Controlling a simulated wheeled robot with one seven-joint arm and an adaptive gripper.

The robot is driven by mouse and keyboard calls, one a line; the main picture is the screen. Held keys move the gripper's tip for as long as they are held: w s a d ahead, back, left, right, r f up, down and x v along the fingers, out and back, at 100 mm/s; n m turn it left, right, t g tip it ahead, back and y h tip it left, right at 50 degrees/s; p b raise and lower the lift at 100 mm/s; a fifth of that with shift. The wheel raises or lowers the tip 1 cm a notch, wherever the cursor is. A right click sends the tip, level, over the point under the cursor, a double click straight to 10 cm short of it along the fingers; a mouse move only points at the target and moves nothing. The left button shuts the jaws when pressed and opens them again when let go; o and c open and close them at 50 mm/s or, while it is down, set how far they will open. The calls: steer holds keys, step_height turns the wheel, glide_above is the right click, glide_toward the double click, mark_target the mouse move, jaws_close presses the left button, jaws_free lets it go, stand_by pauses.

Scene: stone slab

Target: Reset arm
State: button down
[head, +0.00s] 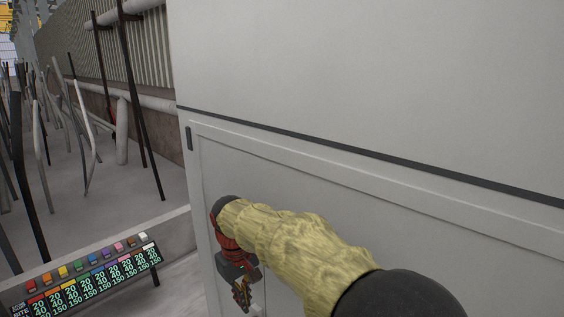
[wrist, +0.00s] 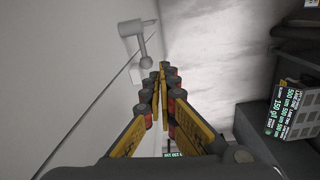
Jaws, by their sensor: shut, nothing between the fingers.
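My gripper (head: 242,292) hangs low in front of a large light grey cabinet (head: 390,75), with my arm in a yellowish sleeve reaching across the cabinet's door (head: 450,235). In the wrist view my gripper's yellow and dark fingers (wrist: 164,82) come together at the tips, shut and empty. A grey handle (wrist: 137,32) sticks out from the cabinet face above and left of the fingertips, apart from them. My arm hides part of the door in the head view.
At the left, a board (head: 90,275) bears coloured blocks and number rows. Several metal bars and pipes (head: 85,130) stand behind it against a corrugated wall (head: 85,50). In the wrist view a dark bin-like shape (wrist: 290,75) and a printed label box (wrist: 297,108) are at the right.

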steer(key=s+d+f+m+t+b, duration=0.1)
steer(key=s+d+f+m+b, duration=0.1)
steer(key=s+d+f+b, duration=0.3)
steer(key=s+d+f+m+t+b, duration=0.2)
steer(key=s+d+f+b, duration=0.4)
steer(key=s+d+b, duration=0.4)
steer(key=s+d+f+m+t+b, duration=0.2)
steer(key=s+d+f+m+b, duration=0.2)
steer(key=s+d+b, duration=0.3)
steer(key=shift+s+d+f, duration=0.75)
steer(key=shift+s+d, duration=1.25)
steer(key=shift+d, duration=1.75)
